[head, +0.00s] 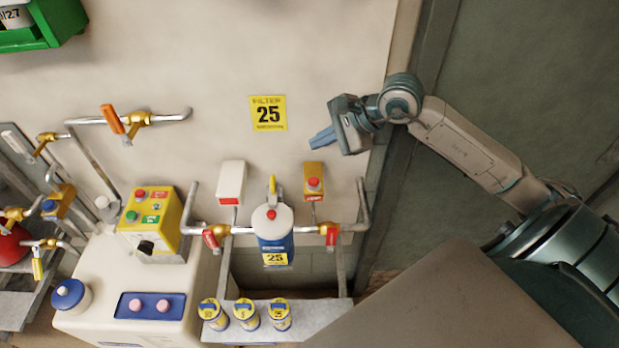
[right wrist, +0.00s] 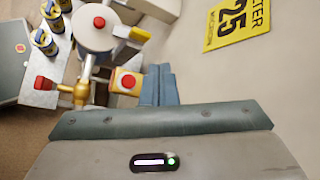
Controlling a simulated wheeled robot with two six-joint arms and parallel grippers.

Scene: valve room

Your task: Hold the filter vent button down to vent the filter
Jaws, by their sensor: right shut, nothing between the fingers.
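The filter (head: 274,240) has a blue body with a "25" label, a white round lid and a red button (head: 271,214) on top. The lid with its red button (right wrist: 99,22) also shows in the right wrist view. A yellow box with another red button (head: 313,183) is on the wall just right of the filter; it also shows in the right wrist view (right wrist: 127,82). My right gripper (head: 319,139) is shut and empty, above the yellow box and apart from both buttons. Its blue fingers show in the right wrist view (right wrist: 159,84). My left gripper is out of view.
Red-handled valves (head: 211,239) (head: 331,235) flank the filter on the pipe. A white box with a red face (head: 232,183) is left of it. Several cartridges (head: 245,314) stand on the shelf below. A yellow sign (head: 268,113) hangs above. The wall around the gripper is clear.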

